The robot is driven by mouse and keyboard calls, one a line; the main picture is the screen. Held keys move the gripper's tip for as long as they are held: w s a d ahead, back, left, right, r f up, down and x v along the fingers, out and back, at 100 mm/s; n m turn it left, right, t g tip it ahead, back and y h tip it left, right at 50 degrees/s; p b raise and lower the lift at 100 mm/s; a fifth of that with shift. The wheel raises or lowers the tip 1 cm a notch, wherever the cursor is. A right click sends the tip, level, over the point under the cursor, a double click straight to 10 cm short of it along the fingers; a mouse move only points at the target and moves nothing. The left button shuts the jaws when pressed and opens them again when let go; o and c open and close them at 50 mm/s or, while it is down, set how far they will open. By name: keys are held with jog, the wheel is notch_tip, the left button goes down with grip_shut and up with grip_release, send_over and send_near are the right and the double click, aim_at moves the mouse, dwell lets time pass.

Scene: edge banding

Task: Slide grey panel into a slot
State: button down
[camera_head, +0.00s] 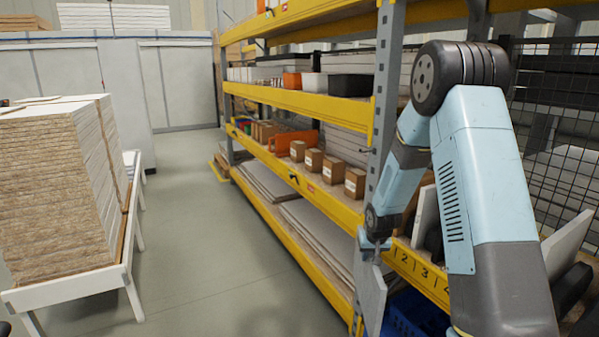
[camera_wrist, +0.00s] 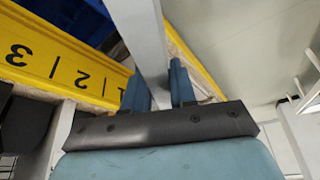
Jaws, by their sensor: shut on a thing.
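The grey panel (camera_head: 371,293) hangs upright below my gripper (camera_head: 374,248) at the near end of the shelving. In the wrist view, my gripper (camera_wrist: 159,88) is shut on the panel's narrow edge (camera_wrist: 142,38), one blue finger on each side. The yellow beam with slot numbers (camera_head: 424,275) lies just right of the panel in the head view. In the wrist view the numbered beam (camera_wrist: 60,68) shows 1, 2 and 3 left of the panel. The panel is outside the rack, in front of the beam. Its lower end is cut off, and my arm hides part of the slots.
A blue crate (camera_head: 417,314) sits low under the numbered beam. Other pale panels (camera_head: 426,213) stand in the rack behind my arm. A stack of boards (camera_head: 55,190) on a white trolley (camera_head: 75,288) is at left. The aisle floor (camera_head: 205,260) between is clear.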

notch_tip(320, 180, up, 17)
jog(key=shift+f, duration=0.15)
dwell(1.4)
